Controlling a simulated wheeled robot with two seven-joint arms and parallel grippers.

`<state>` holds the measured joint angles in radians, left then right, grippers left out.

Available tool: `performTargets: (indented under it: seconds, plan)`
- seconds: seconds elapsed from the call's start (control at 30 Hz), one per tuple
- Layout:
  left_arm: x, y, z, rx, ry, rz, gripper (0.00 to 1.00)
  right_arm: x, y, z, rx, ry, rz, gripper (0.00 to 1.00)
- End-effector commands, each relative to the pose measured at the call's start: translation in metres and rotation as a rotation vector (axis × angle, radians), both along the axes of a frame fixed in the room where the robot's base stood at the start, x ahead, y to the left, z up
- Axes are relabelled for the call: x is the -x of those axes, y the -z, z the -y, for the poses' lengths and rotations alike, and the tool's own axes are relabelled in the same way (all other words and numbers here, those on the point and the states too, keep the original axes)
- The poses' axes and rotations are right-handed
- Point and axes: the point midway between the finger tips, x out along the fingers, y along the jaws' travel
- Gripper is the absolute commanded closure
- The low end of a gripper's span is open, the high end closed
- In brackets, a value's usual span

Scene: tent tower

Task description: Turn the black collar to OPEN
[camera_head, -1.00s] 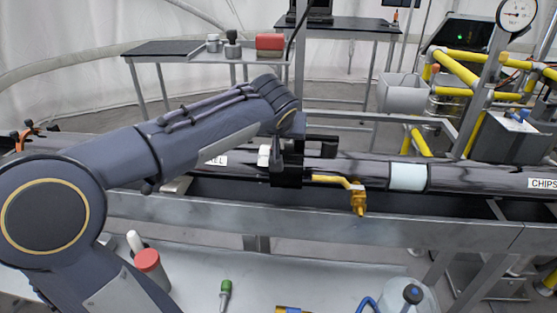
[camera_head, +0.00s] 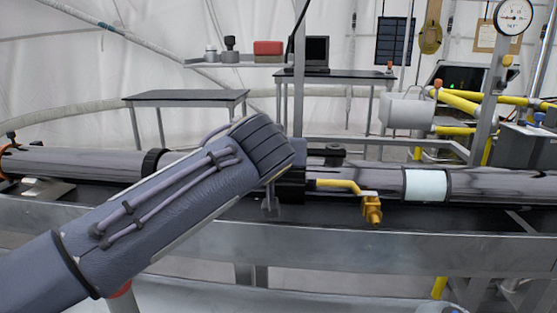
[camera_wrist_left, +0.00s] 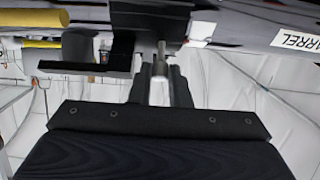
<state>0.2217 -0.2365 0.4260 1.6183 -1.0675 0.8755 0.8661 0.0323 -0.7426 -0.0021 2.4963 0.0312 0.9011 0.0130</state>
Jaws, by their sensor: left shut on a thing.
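The black collar (camera_head: 293,186) sits around the dark pipe near the middle of the head view, partly hidden by my left arm. In the left wrist view its dark blocky body (camera_wrist_left: 150,22) fills the top centre, with a metal pin (camera_wrist_left: 162,52) pointing down from it. My left gripper (camera_wrist_left: 162,74) is shut on this pin, just below the collar. In the head view that gripper is mostly hidden behind my left wrist. No OPEN mark is readable. My right gripper is in neither view.
The pipe (camera_head: 500,184) lies along a grey metal bench (camera_head: 400,246). A yellow-handled brass valve (camera_head: 372,209) sticks out right of the collar, beside a white band (camera_head: 425,185).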

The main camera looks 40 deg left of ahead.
Motion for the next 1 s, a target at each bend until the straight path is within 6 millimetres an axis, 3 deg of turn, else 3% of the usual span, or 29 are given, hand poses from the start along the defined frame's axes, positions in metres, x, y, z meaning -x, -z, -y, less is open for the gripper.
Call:
performTargets:
  seconds: [0.3, 0.33, 0.4, 0.73, 1.0]
  plan:
    - [0.000, 0.001, 0.001, 0.000, 0.000, -0.002, 1.00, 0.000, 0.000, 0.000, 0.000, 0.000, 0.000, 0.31]
    - [0.000, 0.001, 0.001, 0.001, 0.000, -0.003, 0.81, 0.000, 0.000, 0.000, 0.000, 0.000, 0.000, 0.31]
    - [0.000, 0.001, 0.001, 0.001, 0.000, -0.003, 0.74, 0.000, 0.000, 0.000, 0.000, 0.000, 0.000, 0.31]
    - [0.004, -0.002, 0.003, 0.000, 0.001, -0.001, 0.74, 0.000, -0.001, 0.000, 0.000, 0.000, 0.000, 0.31]
    - [0.040, -0.019, 0.022, 0.000, 0.001, 0.001, 0.74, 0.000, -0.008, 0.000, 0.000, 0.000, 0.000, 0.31]
